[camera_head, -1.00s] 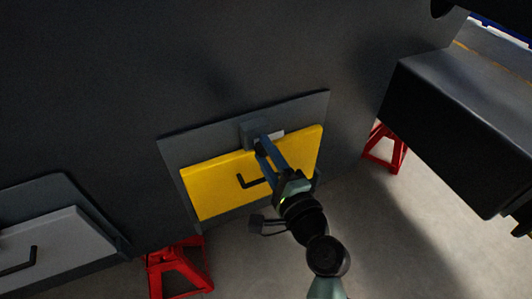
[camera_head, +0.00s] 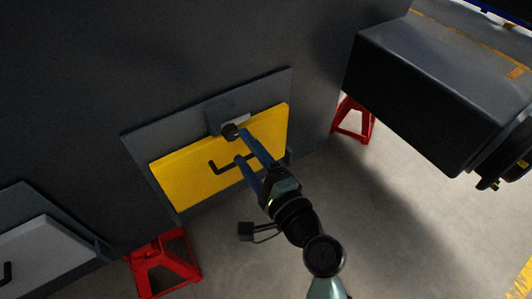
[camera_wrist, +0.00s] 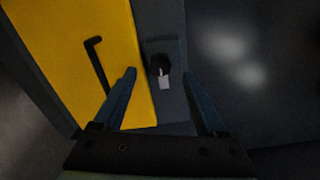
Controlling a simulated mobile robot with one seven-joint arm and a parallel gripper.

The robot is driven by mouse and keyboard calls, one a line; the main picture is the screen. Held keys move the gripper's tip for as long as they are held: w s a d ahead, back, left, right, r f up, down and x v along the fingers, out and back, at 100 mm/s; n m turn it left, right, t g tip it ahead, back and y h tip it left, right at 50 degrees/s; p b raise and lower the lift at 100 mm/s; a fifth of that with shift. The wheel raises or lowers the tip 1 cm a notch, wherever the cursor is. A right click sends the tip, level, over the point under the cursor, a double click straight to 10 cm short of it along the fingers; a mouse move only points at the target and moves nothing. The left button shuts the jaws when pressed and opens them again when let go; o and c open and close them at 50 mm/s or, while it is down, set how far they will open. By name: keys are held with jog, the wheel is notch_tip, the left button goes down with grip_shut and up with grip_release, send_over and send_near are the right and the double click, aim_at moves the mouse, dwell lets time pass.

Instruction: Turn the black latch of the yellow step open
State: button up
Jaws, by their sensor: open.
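The yellow step (camera_head: 195,178) is a flat panel set in a dark grey frame on the chassis side; it also shows at the left of the wrist view (camera_wrist: 75,45). Its black latch (camera_head: 229,131) is a small round knob at the panel's upper edge, on a dark block. In the wrist view the latch (camera_wrist: 160,64) lies between and just beyond the fingertips, with a small pale piece beside it. My gripper (camera_head: 240,145) is open, its two blue fingers (camera_wrist: 160,72) spread apart and empty. I cannot tell whether a finger touches the latch.
A black bent handle (camera_head: 218,167) sticks out of the yellow panel near one finger. A grey panel (camera_head: 45,255) is at lower left. Red stands (camera_head: 165,262) (camera_head: 352,120) are below the chassis. A dark box (camera_head: 420,95) juts out at right. The floor at lower right is clear.

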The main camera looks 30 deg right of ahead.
jog(key=s, duration=0.8)
jog(key=shift+s+d, duration=0.15)
jog(key=w+a+r+n+t+y, duration=0.1)
jog(key=w+a+r+n, duration=0.2)
jog(key=r+n, duration=0.35)
jog(key=w+a+r+n+t, duration=0.1)
jog(key=w+a+r+n, duration=0.25)
jog(key=r, duration=0.65)
jog(key=w+a+r+n+t+y, duration=0.1)
jog(key=w+a+r+n, duration=0.3)
jog(key=r, duration=0.4)
jog(key=s+a+r+n+t+h, duration=0.1)
jog(key=s+a+r+n+t, duration=0.15)
jog(key=r, duration=0.55)
jog(key=s+a+r+n+t+h, duration=0.15)
jog(key=s+r, duration=0.25)
jog(key=r, duration=0.4)
jog(key=s+a+r+n+t, duration=0.3)
jog(key=s+r, duration=0.1)
jog(key=r, duration=0.3)
notch_tip(320, 180, up, 27)
jog(key=w+p, duration=0.1)
jog(key=p, duration=2.7)
jog(key=shift+w+d+m+g, duration=0.25)
jog(key=shift+d+m+g, duration=0.05)
jog(key=shift+d, duration=0.1)
